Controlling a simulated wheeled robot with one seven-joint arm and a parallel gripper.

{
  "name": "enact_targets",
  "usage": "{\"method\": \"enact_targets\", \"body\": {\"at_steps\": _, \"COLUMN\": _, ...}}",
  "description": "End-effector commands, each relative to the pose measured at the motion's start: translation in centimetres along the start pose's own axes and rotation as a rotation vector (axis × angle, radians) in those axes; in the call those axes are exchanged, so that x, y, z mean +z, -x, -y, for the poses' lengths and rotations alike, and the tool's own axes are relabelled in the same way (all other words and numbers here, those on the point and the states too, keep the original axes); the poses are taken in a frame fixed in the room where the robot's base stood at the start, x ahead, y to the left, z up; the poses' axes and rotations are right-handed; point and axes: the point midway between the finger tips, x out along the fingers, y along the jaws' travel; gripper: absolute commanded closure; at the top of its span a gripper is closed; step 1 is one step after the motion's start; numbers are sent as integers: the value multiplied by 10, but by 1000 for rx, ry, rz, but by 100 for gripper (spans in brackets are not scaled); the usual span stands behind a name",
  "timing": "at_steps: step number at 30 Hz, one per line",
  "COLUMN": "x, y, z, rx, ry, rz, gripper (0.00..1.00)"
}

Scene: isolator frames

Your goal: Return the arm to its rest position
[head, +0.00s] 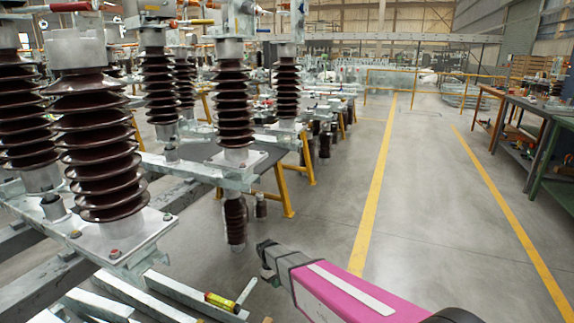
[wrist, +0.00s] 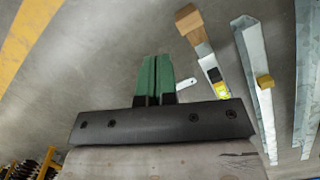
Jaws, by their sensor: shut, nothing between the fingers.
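My gripper (wrist: 156,80) shows in the wrist view with its two green fingers pressed together and nothing between them. The fingers point out over the bare grey floor. In the head view my pink arm (head: 345,292) reaches in from the bottom right toward the lower middle, above the floor. The fingers cannot be made out in the head view.
Brown ribbed insulators (head: 98,145) stand on metal frames at the left. Metal beams (head: 172,296) lie low at the bottom left, with a yellow-and-red item (head: 222,302). Workbenches (head: 520,118) line the right. The marked aisle (head: 430,180) is clear.

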Motion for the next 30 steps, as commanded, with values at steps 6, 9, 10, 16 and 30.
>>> {"method": "enact_targets", "body": {"at_steps": 6, "x": 108, "y": 53, "z": -53, "rx": -47, "ry": -259, "rz": -75, "gripper": 100}}
{"method": "enact_targets", "body": {"at_steps": 9, "x": 153, "y": 73, "z": -70, "rx": -68, "ry": -375, "rz": -110, "gripper": 100}}
{"method": "enact_targets", "body": {"at_steps": 10, "x": 167, "y": 78, "z": -75, "rx": -74, "ry": -410, "rz": -120, "gripper": 100}}
{"method": "enact_targets", "body": {"at_steps": 16, "x": 248, "y": 110, "z": -95, "rx": -111, "ry": -620, "rz": -179, "gripper": 100}}
{"method": "enact_targets", "body": {"at_steps": 30, "x": 293, "y": 126, "z": -105, "rx": -135, "ry": -757, "rz": -218, "gripper": 100}}
